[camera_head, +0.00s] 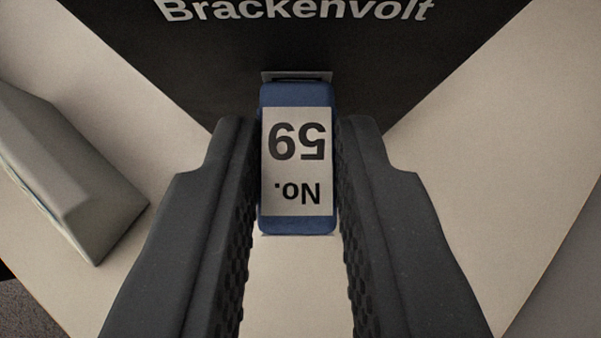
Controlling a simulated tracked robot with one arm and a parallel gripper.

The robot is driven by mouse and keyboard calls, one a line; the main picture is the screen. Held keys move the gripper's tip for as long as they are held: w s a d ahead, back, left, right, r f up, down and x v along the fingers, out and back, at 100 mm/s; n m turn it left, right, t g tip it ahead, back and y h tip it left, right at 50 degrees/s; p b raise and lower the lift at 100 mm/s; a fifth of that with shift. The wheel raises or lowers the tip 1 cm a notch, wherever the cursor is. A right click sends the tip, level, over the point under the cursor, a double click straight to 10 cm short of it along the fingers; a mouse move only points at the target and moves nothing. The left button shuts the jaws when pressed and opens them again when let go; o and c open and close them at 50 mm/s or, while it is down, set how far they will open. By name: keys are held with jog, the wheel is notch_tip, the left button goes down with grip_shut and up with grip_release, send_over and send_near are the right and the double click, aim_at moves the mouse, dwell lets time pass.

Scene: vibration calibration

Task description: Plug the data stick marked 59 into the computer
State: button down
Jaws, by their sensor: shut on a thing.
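The blue data stick (298,225) has a white label reading "No. 59", upside down in the picture. My gripper (298,165) is shut on it, one dark finger on each side. The far end of the stick meets a grey port (297,76) on the black computer (300,50), whose face reads "Brackenvolt". The stick lines up with the port. Its connector is not visible, and I cannot tell how deep it sits.
A grey-green angular object (75,165) lies on the pale table (480,190) at the left. The table to the right of my gripper is clear. A table edge shows at the lower right and lower left.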

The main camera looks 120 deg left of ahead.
jog(key=shift+s, duration=0.1)
dwell(0.3)
jog(key=c, duration=1.2)
grip_release()
jog(key=shift+c, duration=0.2)
jog(key=shift+b+v, duration=0.6)
jog(key=shift+v, duration=1.9)
jog(key=v, duration=1.2)
jog(key=shift+p, duration=0.35)
